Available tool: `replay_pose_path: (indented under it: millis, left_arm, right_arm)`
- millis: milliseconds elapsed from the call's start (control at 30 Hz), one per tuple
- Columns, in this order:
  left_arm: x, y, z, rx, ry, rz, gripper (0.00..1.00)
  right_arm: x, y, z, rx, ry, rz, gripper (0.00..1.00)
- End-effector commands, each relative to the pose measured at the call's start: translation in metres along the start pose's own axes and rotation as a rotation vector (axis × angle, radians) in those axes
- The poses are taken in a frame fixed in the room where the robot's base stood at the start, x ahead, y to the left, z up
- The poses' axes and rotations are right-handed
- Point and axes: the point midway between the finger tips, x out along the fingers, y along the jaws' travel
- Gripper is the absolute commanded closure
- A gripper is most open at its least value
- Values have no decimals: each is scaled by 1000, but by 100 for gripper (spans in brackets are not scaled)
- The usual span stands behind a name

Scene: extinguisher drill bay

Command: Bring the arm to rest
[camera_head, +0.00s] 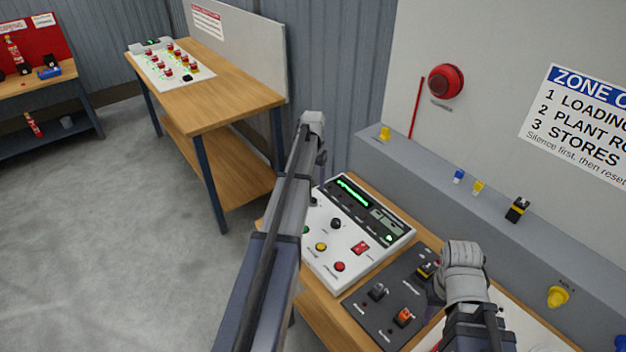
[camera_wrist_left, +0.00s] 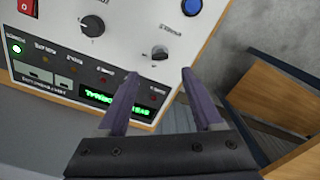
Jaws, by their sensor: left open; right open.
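My left arm reaches up the middle of the head view, its wrist over the far left corner of the white control panel (camera_head: 330,262). In the left wrist view my left gripper (camera_wrist_left: 160,72) is open and empty, its two dark fingers apart above the panel (camera_wrist_left: 125,55), close to a small grey knob (camera_wrist_left: 160,52). In the head view its fingers are mostly hidden by the arm. My right arm comes in at the lower right; my right gripper (camera_head: 434,291), partly hidden by its wrist, is open beside the yellow-and-black switch on the dark switch plate (camera_head: 372,318).
The wooden bench (camera_head: 325,318) carries the panel and plate against a grey ledge (camera_head: 400,160) with small coloured fittings. A red bell (camera_head: 446,81) and a zone sign (camera_head: 585,125) are on the wall. Another table (camera_head: 225,95) stands behind left. Floor at left is clear.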

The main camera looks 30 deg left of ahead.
Motion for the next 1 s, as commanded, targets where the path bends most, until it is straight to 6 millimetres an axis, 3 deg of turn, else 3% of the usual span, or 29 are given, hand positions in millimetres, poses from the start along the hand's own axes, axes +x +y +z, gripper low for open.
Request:
replay_pose_path:
  millis: [367, 467, 567, 667, 800, 900, 1000]
  left_arm:
    - [1, 0, 0, 0, 0, 0, 32]
    - [2, 8, 3, 7, -1, -1, 32]
    - [6, 40, 18, 35, -5, -4, 32]
    - [12, 96, 46, 89, -13, -13, 32]
    - [22, 182, 104, 179, -24, -34, 32]
    - [28, 235, 153, 248, -31, -49, 32]
    - [35, 276, 205, 313, -35, -67, 32]
  right_arm:
    - [1, 0, 0, 0, 0, 0, 50]
    - [2, 0, 0, 0, 0, 0, 50]
    - [6, 0, 0, 0, 0, 0, 50]
    - [12, -1, -1, 0, 0, 0, 50]
    - [22, -2, -1, 0, 0, 0, 50]
    - [29, -3, -2, 0, 0, 0, 50]
    - [35, -3, -2, 0, 0, 0, 50]
